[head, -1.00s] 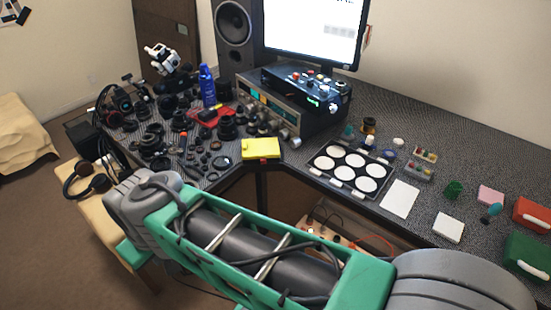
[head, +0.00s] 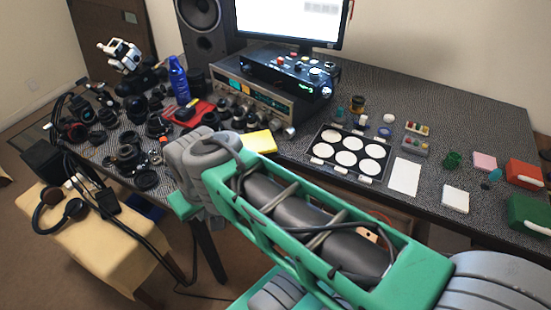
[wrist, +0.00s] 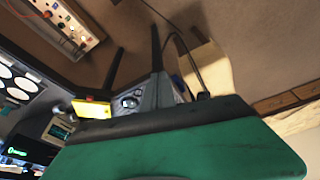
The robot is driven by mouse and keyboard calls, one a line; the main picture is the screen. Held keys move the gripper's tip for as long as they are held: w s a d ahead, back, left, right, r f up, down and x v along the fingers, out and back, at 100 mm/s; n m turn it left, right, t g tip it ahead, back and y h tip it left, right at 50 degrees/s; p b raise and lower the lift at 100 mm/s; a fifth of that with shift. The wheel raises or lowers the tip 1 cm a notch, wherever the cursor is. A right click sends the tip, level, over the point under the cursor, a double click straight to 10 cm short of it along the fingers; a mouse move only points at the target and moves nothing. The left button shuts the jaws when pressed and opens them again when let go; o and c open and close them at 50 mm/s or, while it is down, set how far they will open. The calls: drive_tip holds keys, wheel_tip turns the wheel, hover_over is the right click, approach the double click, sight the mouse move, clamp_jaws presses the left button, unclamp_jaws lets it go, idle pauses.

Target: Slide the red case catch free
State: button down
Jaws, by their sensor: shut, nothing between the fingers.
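A yellow case (head: 260,142) sits at the inner corner of the desk in the head view, partly hidden behind my arm. It also shows in the wrist view (wrist: 91,109), small and far off. A small red piece (wrist: 95,98) sits along its edge in the wrist view and looks like the catch. In the head view my arm covers that side. A broad green part of mine with a dark edge fills the lower wrist view.
Lens parts crowd the desk's left wing, near a blue bottle (head: 179,80) and a red mat (head: 195,112). A tray with white discs (head: 345,158) and a white sheet (head: 405,176) lie to the right. A red case (head: 524,174) stands far right. A stool (head: 110,240) stands front left.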

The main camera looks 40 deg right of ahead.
drive_tip(key=w+d+f+m+t+y+b, duration=0.1)
drive_tip(key=w+d+f+m+t+b, duration=0.15)
drive_tip(key=w+d+f+b, duration=0.45)
drive_tip(key=w+d+f+m+t+y+b, duration=0.15)
drive_tip(key=w+d+f+m+b, duration=0.3)
drive_tip(key=f+b, duration=0.55)
drive_tip(key=w+d+f+m+t+b, duration=0.2)
drive_tip(key=d+f+m+t+b, duration=0.4)
drive_tip(key=d, duration=0.5)
drive_tip(key=s+d+m+t+h+b, duration=0.4)
drive_tip(key=s+d+m+h+b, duration=0.1)
drive_tip(key=d, duration=1)
drive_tip(key=s+m+h, duration=0.1)
drive_tip(key=s+m, duration=0.1)
drive_tip(key=s, duration=0.1)
drive_tip(key=shift+s+r+m+b, duration=0.15)
drive_tip(key=shift+m+b, duration=0.15)
drive_tip(key=shift+b, duration=0.05)
